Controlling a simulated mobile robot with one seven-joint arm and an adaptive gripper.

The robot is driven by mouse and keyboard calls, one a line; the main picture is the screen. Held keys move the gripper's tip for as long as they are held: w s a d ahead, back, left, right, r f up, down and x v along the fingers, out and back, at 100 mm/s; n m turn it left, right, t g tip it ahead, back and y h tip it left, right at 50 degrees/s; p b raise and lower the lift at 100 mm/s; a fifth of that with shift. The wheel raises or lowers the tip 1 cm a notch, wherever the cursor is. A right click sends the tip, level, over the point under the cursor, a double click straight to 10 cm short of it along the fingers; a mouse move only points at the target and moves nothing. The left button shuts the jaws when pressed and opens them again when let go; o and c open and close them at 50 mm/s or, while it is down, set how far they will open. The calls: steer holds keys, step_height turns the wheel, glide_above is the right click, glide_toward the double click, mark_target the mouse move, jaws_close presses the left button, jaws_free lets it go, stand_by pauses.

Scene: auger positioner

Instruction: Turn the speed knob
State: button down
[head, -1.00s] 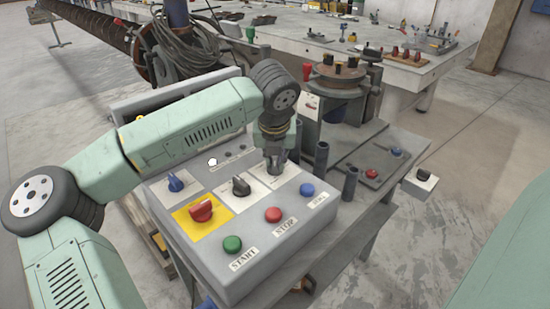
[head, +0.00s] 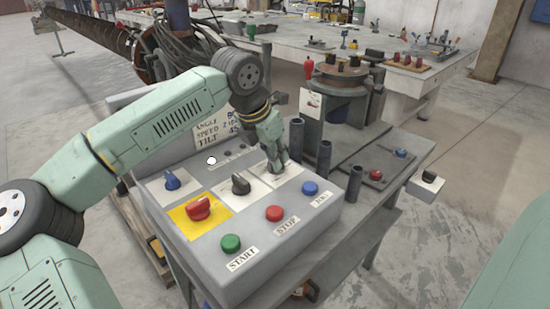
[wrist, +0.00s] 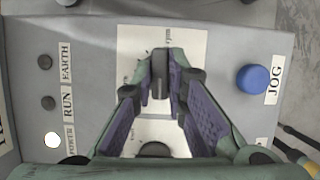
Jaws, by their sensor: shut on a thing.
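My gripper (head: 278,166) is on the grey control panel (head: 250,262), at the rear right white plate. In the wrist view its two purple-padded fingers close on a dark knob (wrist: 160,78), one on each side. The fingers mostly hide this knob in the head view. A second dark knob (head: 240,184) is on the white plate just left of my gripper and also shows in the wrist view (wrist: 154,150). A display (head: 214,128) behind the panel shows ANGLE, SPEED and TILT lines, partly covered by my arm.
A blue knob (head: 172,180) and a red knob (head: 198,208) on yellow are further left. Green START (head: 230,243), red STOP (head: 274,214) and blue JOG (head: 310,188) buttons line the front. Upright dark tubes (head: 326,157) stand close right of my gripper.

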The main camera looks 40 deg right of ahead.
steer(key=m+g+p, duration=0.1)
steer(key=m, duration=0.2)
steer(key=shift+w+m+g, duration=0.1)
steer(key=shift+m+g, duration=0.2)
steer(key=shift+m, duration=0.1)
steer(key=m+g+p, duration=0.1)
steer(key=m, duration=0.2)
steer(key=shift+w+d+r+m+y+p, duration=0.1)
steer(key=shift+m+y+p, duration=0.2)
steer(key=m+g+p, duration=0.1)
steer(key=m, duration=0.1)
steer(key=m+y+p, duration=0.1)
steer(key=m, duration=0.2)
steer(key=shift+m+g, duration=0.3)
steer(key=shift+g, duration=0.1)
steer(key=shift+y+p, duration=0.3)
steer(key=shift+y, duration=0.1)
steer(key=c, duration=1.6)
jaws_free()
steer(key=shift+w, duration=0.1)
